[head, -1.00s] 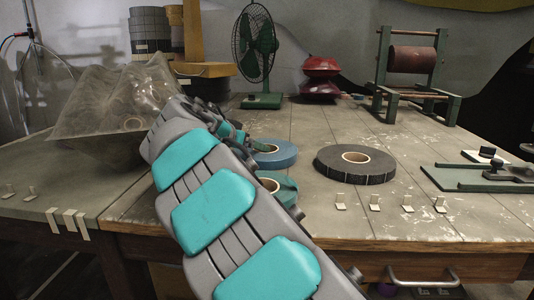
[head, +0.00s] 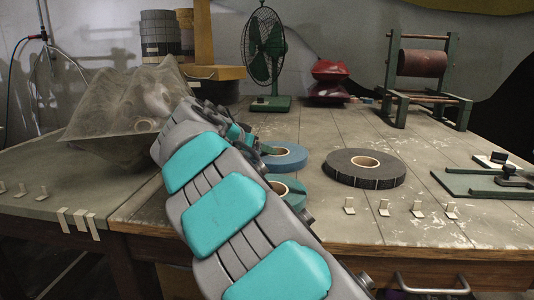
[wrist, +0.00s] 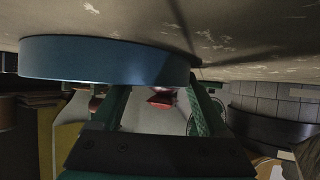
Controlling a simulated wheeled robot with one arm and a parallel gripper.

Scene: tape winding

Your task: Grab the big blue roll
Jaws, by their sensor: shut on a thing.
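The big blue roll (head: 287,158) lies flat on the table, just beyond my forearm in the head view. My gripper (head: 262,149) is at its left side, partly hidden behind my arm. In the wrist view, the blue roll (wrist: 105,62) spans the upper left as a wide blue band against the tabletop. The dark green fingers of my gripper (wrist: 158,95) reach up to it, with the right finger by its right end. The gripper is shut on the blue roll; the exact contact is hard to see. I see no clear gap under the roll.
A smaller teal roll (head: 290,193) lies nearer, partly behind my arm. A black roll (head: 365,168) lies to the right. A green fan (head: 265,50) and red objects (head: 329,82) stand behind. A netted tray (head: 125,115) is left. Small clips line the front edge.

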